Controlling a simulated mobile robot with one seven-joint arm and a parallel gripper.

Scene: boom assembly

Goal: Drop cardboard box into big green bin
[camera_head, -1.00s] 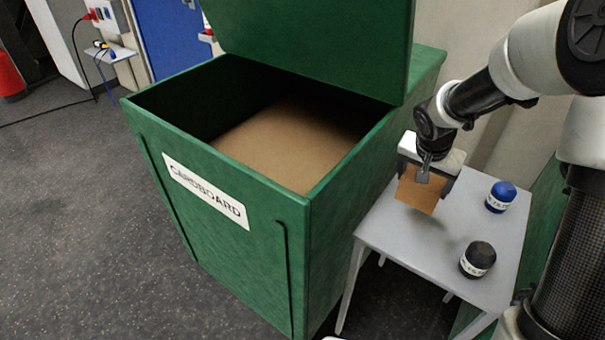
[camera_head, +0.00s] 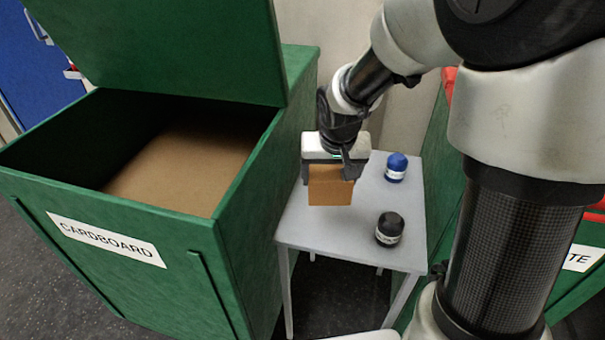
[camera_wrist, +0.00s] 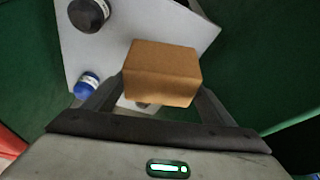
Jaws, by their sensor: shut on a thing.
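The cardboard box (camera_head: 330,188) is small and brown. My gripper (camera_head: 331,172) is shut on it and holds it over the grey table. In the wrist view the box (camera_wrist: 162,72) sits between the two fingers (camera_wrist: 160,92). The big green bin (camera_head: 228,215), labelled CARDBOARD, stands left of my gripper with its lid (camera_head: 170,45) raised. Brown material (camera_head: 185,165) shows inside the bin. The bin's right rim lies between the held box and the opening.
The grey table (camera_head: 345,230) carries a blue-lidded jar (camera_head: 396,167) and a black jar (camera_head: 389,229), right of the box. Another green bin (camera_head: 570,290) with red on top stands at the right. A wall is behind the table.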

